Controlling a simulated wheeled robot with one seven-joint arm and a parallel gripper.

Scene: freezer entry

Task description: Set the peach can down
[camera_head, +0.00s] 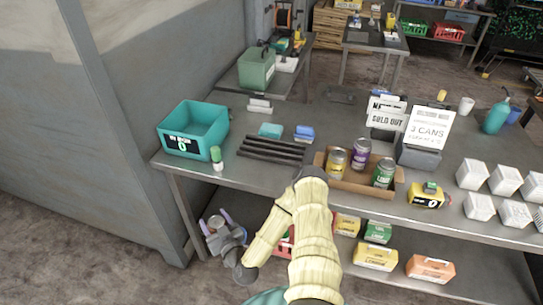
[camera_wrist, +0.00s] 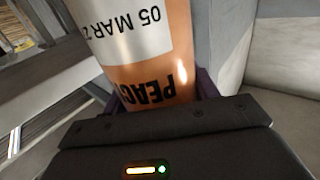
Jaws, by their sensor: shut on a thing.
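The peach can (camera_wrist: 150,60) fills the middle of the wrist view. It is orange with a white date label, and its lettering appears upside down there. My gripper (camera_head: 217,226) is shut on the can, with purple fingers at its sides. In the head view only a small grey round end of the can (camera_head: 215,222) shows between the fingers. The gripper is in front of the metal table (camera_head: 230,172), near its left end, and shows below the tabletop edge. Whether the can touches anything is hidden.
On the table stand a teal bin (camera_head: 212,130), a green-capped bottle (camera_head: 217,160), a black slatted rack (camera_head: 272,149) and a cardboard tray (camera_head: 335,185) holding three cans. Boxes (camera_head: 375,256) sit on the lower shelf. A grey wall (camera_head: 70,140) stands at left.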

